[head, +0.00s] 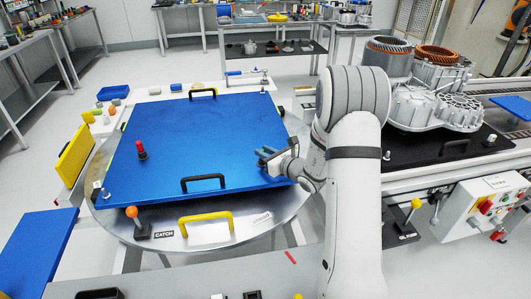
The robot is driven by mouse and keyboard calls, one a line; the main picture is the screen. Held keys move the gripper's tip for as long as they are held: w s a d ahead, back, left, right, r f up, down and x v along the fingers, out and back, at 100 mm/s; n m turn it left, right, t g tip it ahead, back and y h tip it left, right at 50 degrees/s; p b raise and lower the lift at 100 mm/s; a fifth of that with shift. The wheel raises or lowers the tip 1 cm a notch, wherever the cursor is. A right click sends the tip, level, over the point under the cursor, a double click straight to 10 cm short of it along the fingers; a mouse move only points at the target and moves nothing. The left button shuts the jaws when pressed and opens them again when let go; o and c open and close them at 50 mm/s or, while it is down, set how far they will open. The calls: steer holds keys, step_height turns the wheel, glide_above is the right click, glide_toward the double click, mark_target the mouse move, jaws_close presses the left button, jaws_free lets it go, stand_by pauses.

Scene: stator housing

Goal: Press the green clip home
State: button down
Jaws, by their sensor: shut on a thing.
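I cannot make out a green clip for certain in the head view. My gripper (268,156) is over the right part of the blue board (225,125), close to its right edge. The gripper looks small, and blue shows at its fingertips. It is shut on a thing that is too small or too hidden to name. I cannot tell whether the gripper touches the board. My arm hides part of the area to the right of the board.
The board has black handles (203,182) and a red-topped peg (141,150). It lies on a round metal table (280,203) with a yellow handle (206,222) and an orange-knobbed lever (132,212). A grey housing with copper windings (435,105) stands on the right. A control box (485,208) is at far right.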

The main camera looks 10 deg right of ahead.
steer(key=shift+s+f+b, duration=0.1)
steer(key=shift+f+b, duration=1.15)
steer(key=shift+f, duration=0.15)
steer(key=c, duration=1.2)
jaws_free()
steer(key=shift+o, duration=0.5)
steer(key=shift+o, duration=0.9)
steer(key=shift+a, duration=0.1)
steer(key=shift+b, duration=0.3)
steer(key=shift+o, duration=0.5)
steer(key=o, duration=0.8)
steer(key=shift+b, duration=0.9)
